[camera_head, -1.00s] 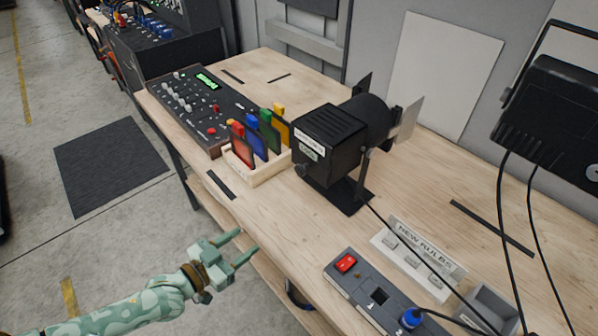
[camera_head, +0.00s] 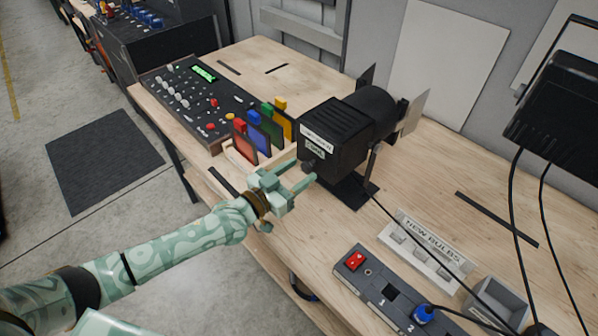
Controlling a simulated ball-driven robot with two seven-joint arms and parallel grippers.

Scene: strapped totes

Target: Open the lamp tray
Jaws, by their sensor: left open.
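A black stage lamp (camera_head: 335,135) stands on the wooden bench on a dark base plate. Its back face carries white and green labels and a dark round knob (camera_head: 308,166) low on the left, which I take to belong to the lamp tray. My left gripper (camera_head: 304,177) is open, its fingers pointing at the lamp's back by the knob. One fingertip overlaps the knob in the picture; I cannot tell whether it touches. My right gripper is not in view.
A wooden rack with coloured filters (camera_head: 242,158) stands close left of my gripper. A control desk (camera_head: 190,103) lies behind it. A power strip with a red switch (camera_head: 355,260), a NEW BULBS holder (camera_head: 425,252) and a grey bin (camera_head: 497,297) are at the right. Cables hang at the right.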

